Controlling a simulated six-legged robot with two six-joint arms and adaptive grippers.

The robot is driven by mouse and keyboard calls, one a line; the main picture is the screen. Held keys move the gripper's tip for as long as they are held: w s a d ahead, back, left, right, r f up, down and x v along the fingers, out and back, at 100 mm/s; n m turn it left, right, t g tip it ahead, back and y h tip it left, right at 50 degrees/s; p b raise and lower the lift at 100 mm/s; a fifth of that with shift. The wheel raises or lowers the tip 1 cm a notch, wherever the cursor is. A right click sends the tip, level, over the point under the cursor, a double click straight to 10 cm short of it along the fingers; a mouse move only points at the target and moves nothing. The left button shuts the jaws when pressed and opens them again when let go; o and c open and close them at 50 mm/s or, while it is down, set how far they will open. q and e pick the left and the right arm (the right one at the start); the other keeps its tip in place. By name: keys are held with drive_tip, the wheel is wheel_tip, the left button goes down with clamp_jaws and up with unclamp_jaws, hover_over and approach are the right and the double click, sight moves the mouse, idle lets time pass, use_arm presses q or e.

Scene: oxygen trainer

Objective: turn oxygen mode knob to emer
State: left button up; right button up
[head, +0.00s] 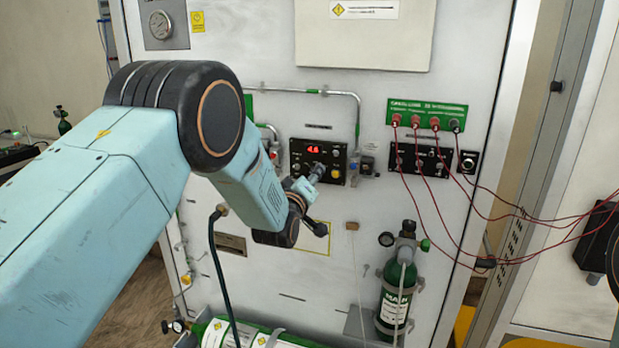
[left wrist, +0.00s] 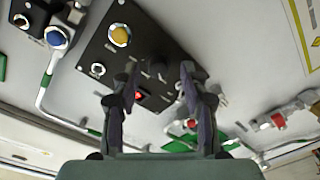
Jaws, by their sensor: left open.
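The black oxygen panel (head: 343,163) is on the white wall unit, with a lit red display (head: 313,149) and a yellow knob (head: 337,173). The left wrist view shows the panel (left wrist: 85,50) at an angle, with the yellow knob (left wrist: 119,35) outside the fingers and dark knobs (left wrist: 158,70) between them. Which one is the mode knob I cannot tell; no label is readable.
A green cylinder (head: 397,290) stands at lower right of the panel. Red wires (head: 432,190) run from sockets under a green label plate (head: 428,113) toward the right. A metal pipe (head: 300,91) runs above the panel. A larger cylinder (head: 250,336) lies at the bottom.

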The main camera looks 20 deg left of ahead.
use_arm(q)
drive_tip(key=shift+w+d, duration=0.1)
drive_tip(key=shift+d, duration=0.1)
drive_tip(key=shift+w+d+f, duration=0.1)
drive_tip(key=shift+w, duration=0.1)
drive_tip(key=shift+c, duration=1.1)
drive_tip(key=shift+s+a, duration=0.15)
drive_tip(key=shift+a, duration=0.05)
drive_tip(key=c, duration=0.4)
drive_tip(key=shift+d, duration=0.1)
clamp_jaws()
